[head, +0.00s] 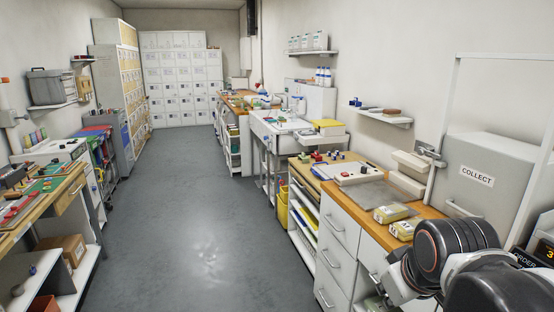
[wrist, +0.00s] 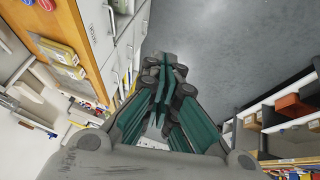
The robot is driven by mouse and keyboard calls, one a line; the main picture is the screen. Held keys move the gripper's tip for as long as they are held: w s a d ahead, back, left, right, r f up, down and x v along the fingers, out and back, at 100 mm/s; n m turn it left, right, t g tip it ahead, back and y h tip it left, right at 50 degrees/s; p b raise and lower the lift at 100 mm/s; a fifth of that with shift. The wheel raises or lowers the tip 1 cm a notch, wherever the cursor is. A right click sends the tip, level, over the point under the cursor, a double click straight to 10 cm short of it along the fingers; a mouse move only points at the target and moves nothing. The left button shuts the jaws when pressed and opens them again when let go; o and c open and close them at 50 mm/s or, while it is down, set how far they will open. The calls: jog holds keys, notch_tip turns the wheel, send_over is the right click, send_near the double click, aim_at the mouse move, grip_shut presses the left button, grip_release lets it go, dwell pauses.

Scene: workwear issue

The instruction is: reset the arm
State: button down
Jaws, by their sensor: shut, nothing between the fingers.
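My gripper (wrist: 162,88) shows in the wrist view, with its dark teal fingers shut and nothing between them. It hangs over the open grey floor, beside the white drawer cabinet. My own arm (head: 445,255) shows at the lower right of the head view, folded close in front of the right-hand counter. The gripper itself does not show in the head view.
A wooden counter (head: 427,212) with yellow packs (head: 391,213) runs along the right, over white drawers (head: 339,227). A grey COLLECT box (head: 480,190) stands at its near end. A workbench (head: 68,190) stands at the left. The grey floor (head: 190,200) between is clear.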

jog(key=s+a+f+m+t, duration=0.1)
jog(key=s+f+m, duration=0.1)
jog(key=s, duration=0.4)
jog(key=shift+a+f+m, duration=0.25)
jog(key=shift+f+m, duration=0.05)
jog(key=shift+m, duration=0.5)
jog(key=shift+s, duration=0.1)
